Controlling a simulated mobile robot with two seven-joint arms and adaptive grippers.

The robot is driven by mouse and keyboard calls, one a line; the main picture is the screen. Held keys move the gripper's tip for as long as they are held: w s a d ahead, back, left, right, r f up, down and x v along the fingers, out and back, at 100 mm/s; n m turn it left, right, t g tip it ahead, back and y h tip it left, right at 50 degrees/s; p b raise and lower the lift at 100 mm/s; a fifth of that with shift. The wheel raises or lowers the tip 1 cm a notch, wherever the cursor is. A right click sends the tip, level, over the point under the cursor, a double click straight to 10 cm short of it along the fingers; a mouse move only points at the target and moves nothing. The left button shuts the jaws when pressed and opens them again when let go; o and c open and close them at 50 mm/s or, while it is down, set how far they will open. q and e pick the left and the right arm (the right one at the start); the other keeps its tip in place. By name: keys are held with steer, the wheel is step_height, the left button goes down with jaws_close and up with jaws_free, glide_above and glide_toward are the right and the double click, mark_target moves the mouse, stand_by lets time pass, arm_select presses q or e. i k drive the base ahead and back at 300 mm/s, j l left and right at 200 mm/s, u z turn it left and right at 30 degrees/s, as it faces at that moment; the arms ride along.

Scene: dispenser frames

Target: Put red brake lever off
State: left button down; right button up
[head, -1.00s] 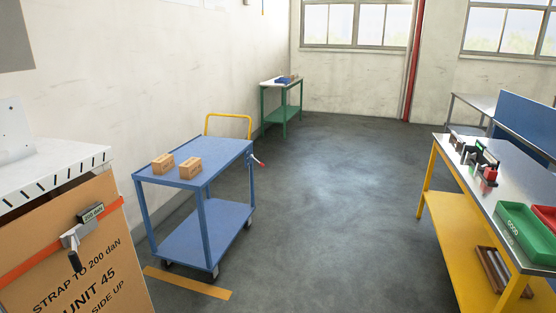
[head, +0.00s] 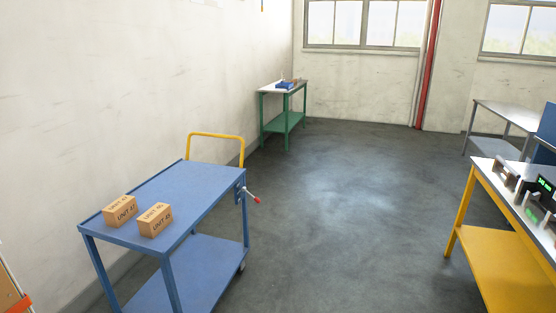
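The red brake lever (head: 256,199) is a short grey rod with a red tip. It sticks out from a bracket on the right end of the blue cart (head: 190,185), just below the top shelf, and slants down to the right. Two small cardboard boxes stand on the cart's top, one box (head: 120,210) at the left and another box (head: 155,219) beside it. Neither of my grippers shows in the head view.
A yellow workbench (head: 495,265) with devices on it stands at the right. A green table (head: 283,121) stands against the wall at the back. The grey floor (head: 345,220) between cart and workbench is clear. Part of a carton (head: 10,290) shows at the lower left edge.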

mark_target(256, 199)
steer(key=i, duration=3.35)
steer(key=i+u, duration=0.15)
